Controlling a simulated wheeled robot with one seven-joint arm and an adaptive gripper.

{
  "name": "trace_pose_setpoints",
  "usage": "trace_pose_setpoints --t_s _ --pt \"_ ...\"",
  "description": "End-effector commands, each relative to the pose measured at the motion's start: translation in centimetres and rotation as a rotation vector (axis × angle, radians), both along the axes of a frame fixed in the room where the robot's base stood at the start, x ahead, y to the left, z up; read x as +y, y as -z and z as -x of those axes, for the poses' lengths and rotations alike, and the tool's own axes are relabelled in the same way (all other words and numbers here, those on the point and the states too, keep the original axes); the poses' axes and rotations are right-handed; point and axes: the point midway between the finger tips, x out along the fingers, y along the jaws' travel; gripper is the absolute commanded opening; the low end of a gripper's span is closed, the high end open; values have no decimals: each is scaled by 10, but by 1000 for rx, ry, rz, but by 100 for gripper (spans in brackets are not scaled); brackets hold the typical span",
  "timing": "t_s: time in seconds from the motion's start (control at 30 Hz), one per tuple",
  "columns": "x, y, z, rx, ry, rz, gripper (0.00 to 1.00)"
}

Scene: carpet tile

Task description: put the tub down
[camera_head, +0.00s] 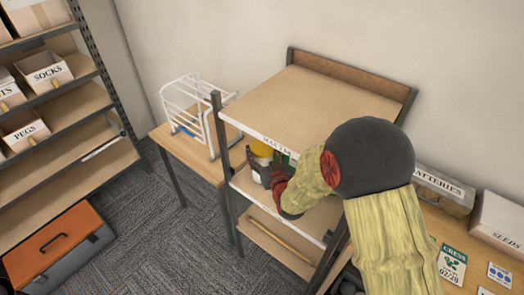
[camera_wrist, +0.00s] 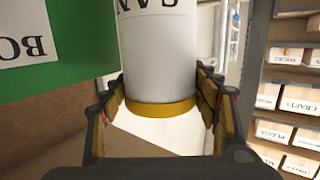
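The tub is a white cylinder with a yellow band. In the wrist view the tub (camera_wrist: 158,50) stands between my fingers, with dark lettering partly cut off at the top edge. In the head view its yellow end (camera_head: 261,149) shows inside the shelf unit, under the top board; the rest is mostly hidden by my gripper and arm. My gripper (camera_head: 266,171) reaches in at the middle level. In the wrist view both finger pads of my gripper (camera_wrist: 160,98) lie against the tub's sides. I cannot tell whether the tub's base touches the shelf.
A green box (camera_wrist: 50,45) is close beside the tub. The shelf unit's top board (camera_head: 310,105) is bare and overhangs my gripper; its upright post (camera_head: 222,150) is at the left. A white wire rack (camera_head: 190,110) stands on a side table. A lower shelf (camera_head: 270,235) holds a rod.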

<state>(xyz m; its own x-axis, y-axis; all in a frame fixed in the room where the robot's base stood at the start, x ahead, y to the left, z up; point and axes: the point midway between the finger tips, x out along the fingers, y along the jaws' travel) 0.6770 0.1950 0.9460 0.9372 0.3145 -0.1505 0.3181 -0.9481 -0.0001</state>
Motion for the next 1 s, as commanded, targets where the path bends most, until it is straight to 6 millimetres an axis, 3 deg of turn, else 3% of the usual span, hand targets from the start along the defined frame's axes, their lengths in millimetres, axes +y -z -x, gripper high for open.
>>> trace_pose_setpoints --t_s 0.3,0.7,1.0 --pt "0 -1 0 0 0 0 78" --pt "0 -4 1 0 0 0 78" --pt "-18 -13 53 2 0 1 78"
